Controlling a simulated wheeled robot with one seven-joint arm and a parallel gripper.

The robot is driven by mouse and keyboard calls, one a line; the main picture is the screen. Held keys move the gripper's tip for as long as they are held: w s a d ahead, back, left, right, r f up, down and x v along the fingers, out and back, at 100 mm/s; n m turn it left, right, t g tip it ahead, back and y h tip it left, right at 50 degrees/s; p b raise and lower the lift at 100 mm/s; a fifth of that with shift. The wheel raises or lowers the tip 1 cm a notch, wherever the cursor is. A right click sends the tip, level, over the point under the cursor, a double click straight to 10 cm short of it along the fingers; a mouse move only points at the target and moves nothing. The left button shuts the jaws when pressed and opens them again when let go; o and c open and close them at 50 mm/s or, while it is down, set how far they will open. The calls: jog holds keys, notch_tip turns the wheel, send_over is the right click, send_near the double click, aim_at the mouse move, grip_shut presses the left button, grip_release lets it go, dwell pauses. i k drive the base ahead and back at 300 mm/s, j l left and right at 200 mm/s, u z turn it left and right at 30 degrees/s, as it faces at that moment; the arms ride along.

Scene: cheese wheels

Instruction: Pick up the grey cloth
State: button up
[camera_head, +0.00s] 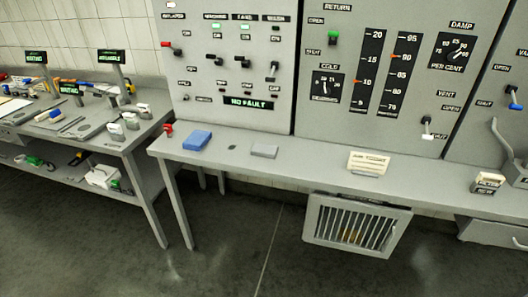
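A small flat grey piece, which looks like the grey cloth (264,151), lies on the long grey counter (310,158) below the control panels. It is nearly the same grey as the counter, and I cannot make out its weave. A blue folded piece (197,140) lies to its left, with a small dark spot or disc (232,148) between them. My gripper is not in view.
A barred vent or cage (357,225) hangs below the counter. A cluttered workbench (122,143) stands at left. The floor in front is clear.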

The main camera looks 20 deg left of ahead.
aim_at(264, 151)
jog(key=i+j+u, duration=0.3)
jog(key=i+u, duration=0.15)
jog(key=i+j+u, duration=0.1)
jog(key=i+u, duration=0.35)
jog(key=i+l+u, duration=0.1)
jog(key=i+u, duration=0.3)
jog(key=i, duration=0.15)
jog(key=i+l+u, duration=0.2)
jog(key=i+u, duration=0.25)
jog(key=i, duration=0.1)
